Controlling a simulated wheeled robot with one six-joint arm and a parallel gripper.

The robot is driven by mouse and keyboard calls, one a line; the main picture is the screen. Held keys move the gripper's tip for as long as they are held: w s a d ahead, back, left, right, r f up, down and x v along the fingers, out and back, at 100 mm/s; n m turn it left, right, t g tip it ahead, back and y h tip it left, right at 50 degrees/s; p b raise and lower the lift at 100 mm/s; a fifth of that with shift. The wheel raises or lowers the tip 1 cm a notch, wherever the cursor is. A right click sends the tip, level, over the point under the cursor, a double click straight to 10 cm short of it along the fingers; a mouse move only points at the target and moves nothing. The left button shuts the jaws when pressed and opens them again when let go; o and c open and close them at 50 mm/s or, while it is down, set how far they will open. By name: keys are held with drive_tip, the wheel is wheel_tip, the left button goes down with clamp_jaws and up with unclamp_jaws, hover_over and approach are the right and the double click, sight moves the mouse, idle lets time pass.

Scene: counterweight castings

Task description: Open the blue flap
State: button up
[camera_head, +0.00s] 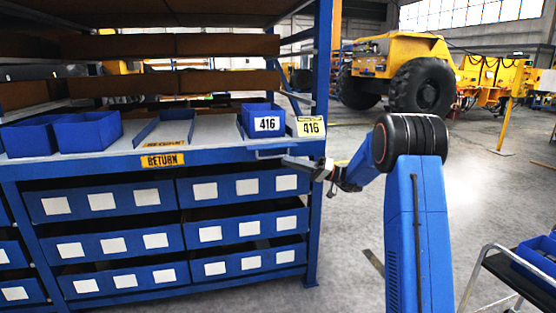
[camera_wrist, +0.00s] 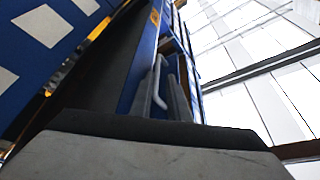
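The blue flap (camera_head: 230,160) appears to be the front panel along the edge of the blue rack's shelf, below the bin marked 416; it looks closed. A pale bar handle (camera_head: 268,156) is on it at the right end. In the wrist view the bent grey handle (camera_wrist: 158,85) stands out from a blue panel (camera_wrist: 134,92). My gripper (camera_head: 293,161) is at the rack's right front corner, its tip close to the handle. I cannot tell whether it touches. The finger opening is too small or hidden to judge.
A blue bin (camera_head: 262,119) marked 416 stands on the shelf. Rows of blue drawers (camera_head: 118,245) with white labels fill the rack below. A cart (camera_head: 520,275) is at the lower right. A yellow vehicle (camera_head: 400,70) stands behind. The floor right of the rack is open.

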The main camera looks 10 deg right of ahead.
drive_tip(key=v, duration=1)
